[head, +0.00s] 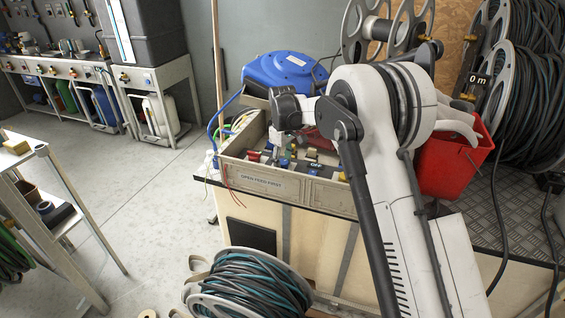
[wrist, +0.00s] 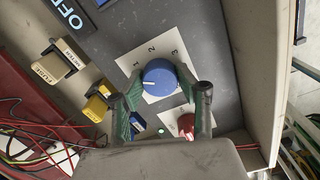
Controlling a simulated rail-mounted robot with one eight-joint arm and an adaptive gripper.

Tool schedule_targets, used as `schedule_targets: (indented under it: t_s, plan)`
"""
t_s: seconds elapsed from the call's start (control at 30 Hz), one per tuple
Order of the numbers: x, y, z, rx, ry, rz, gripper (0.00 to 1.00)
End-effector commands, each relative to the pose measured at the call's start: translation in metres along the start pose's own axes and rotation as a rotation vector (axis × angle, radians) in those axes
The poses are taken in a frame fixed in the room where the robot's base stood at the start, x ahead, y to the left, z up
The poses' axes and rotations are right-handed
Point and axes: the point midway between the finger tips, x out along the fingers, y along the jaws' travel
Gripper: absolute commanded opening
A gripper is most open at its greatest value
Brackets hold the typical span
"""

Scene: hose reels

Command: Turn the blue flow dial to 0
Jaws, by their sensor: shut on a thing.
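The blue flow dial (wrist: 158,75) is a round knob on a white plate (wrist: 133,64) with the marks 1, 2 and 3 around its upper side. A short white line on the dial points left, below the 1. No 0 mark can be seen; the left finger covers part of the plate there. My gripper (wrist: 160,84) has its green-padded fingers on either side of the dial and is shut on it. In the head view my gripper (head: 279,138) reaches down into the control box (head: 262,180), and the dial cannot be clearly made out.
A red knob (wrist: 186,123) sits close beside the right finger, and a yellow switch (wrist: 97,103) lies left of the left finger. A cream fuse switch (wrist: 48,68) and loose wires (wrist: 35,145) are farther left. The box wall (wrist: 262,70) rises at right.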

Motion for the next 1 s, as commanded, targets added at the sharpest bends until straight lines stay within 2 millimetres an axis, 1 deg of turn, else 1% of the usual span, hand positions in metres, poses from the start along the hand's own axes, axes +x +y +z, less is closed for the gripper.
schedule_targets:
  t_s: [0.2, 0.5, 0.7, 1.0]
  plan:
    - [-0.0001, 0.0001, -0.0002, -0.201, 0.001, 0.0, 0.06]
    - [-0.0002, 0.0, -0.0002, -0.431, 0.001, 0.001, 0.06]
    - [-0.0002, 0.0, -0.0002, -0.528, 0.001, 0.001, 0.06]
    - [-0.0003, -0.0001, -0.0002, -0.59, 0.001, 0.001, 0.06]
